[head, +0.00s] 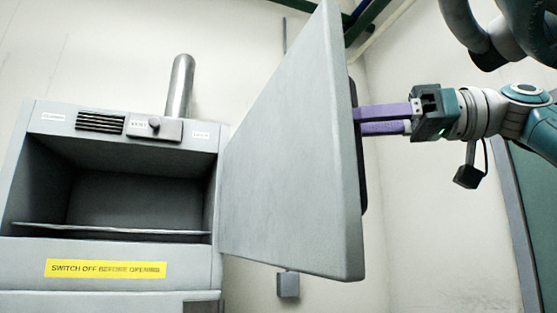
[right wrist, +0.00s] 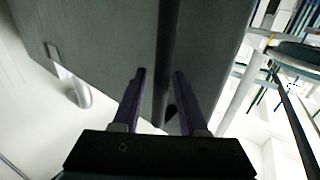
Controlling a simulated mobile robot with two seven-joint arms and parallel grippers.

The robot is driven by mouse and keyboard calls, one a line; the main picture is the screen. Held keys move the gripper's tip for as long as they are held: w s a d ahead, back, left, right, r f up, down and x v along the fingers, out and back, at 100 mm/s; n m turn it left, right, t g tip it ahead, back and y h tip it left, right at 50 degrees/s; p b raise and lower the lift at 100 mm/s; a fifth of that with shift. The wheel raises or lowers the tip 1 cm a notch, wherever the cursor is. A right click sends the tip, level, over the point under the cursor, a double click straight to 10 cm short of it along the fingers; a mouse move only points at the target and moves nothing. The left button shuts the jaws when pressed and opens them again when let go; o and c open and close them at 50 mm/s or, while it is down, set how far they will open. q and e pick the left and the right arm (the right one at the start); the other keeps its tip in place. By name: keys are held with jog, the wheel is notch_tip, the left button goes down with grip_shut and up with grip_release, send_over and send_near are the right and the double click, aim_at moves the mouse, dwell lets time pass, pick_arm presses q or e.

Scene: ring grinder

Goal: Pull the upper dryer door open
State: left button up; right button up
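The grey upper dryer door (head: 285,150) stands wide open, swung out to the right of the dryer cabinet (head: 25,275). The dark compartment behind it is exposed. A dark handle (head: 361,190) runs along the door's far face, mostly hidden by the door edge. My right gripper (head: 358,120) reaches it from the right with purple fingers. In the right wrist view the fingers (right wrist: 159,72) are apart, one on each side of the dark handle bar (right wrist: 169,35), with a gap visible by the left finger. My left gripper is out of view.
A knob (head: 154,123) and vent slots (head: 99,122) sit above the opening. A yellow warning label (head: 105,268) is below it. A metal pipe (head: 179,85) rises behind. A green panel (head: 535,215) stands at the right.

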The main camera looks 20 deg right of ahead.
jog(key=shift+o, duration=0.5)
jog(key=shift+d, duration=0.1)
jog(key=b+v, duration=0.4)
jog(key=v, duration=0.5)
jog(key=shift+s+d, duration=0.3)
jog(key=shift+s, duration=0.05)
